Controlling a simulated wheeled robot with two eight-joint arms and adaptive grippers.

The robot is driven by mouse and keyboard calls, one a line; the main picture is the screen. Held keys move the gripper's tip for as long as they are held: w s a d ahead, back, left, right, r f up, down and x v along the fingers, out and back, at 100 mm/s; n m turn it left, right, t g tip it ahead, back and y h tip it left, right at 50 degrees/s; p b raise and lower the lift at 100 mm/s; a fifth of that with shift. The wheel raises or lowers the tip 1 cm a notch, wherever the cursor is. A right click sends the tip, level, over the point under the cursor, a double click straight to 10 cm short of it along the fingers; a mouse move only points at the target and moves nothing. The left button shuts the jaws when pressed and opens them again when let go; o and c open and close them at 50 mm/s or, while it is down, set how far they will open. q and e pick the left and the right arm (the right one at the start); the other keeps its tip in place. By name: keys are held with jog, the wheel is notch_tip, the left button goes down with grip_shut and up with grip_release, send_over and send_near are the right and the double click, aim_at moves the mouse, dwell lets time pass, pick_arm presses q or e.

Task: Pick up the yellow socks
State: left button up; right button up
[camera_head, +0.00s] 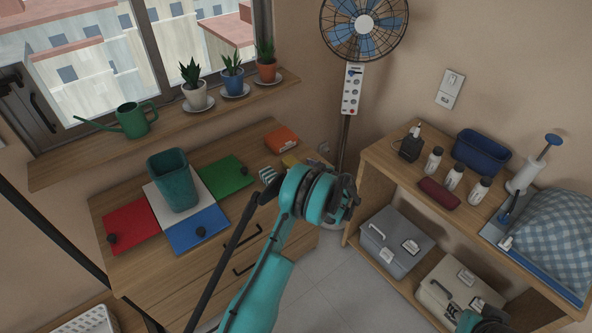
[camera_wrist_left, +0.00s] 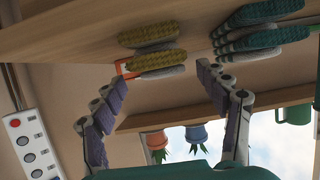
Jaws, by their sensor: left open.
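The yellow socks (camera_wrist_left: 150,48) lie as a pair on the wooden dresser top in the left wrist view, which shows the scene upside down. In the head view only a small yellow patch of them (camera_head: 290,160) shows behind my left arm. My left gripper (camera_wrist_left: 160,68) is open, its two purple-padded fingers spread to either side of the yellow socks, with nothing held.
Striped teal socks (camera_wrist_left: 262,28) lie next to the yellow ones. An orange box (camera_head: 282,139) lies behind them. The dresser also carries a green bin (camera_head: 173,181) and red, green and blue panels. Potted plants stand on the sill above; a fan (camera_head: 364,24) stands right of the dresser.

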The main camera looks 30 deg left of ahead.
pick_arm(q)
jog(key=b+x, duration=0.1)
jog(key=x, duration=0.3)
jog(key=shift+a+f, duration=0.15)
jog(key=shift+a, duration=0.1)
jog(key=shift+d, duration=0.1)
jog(key=c, duration=1.2)
jog(key=shift+c, duration=0.2)
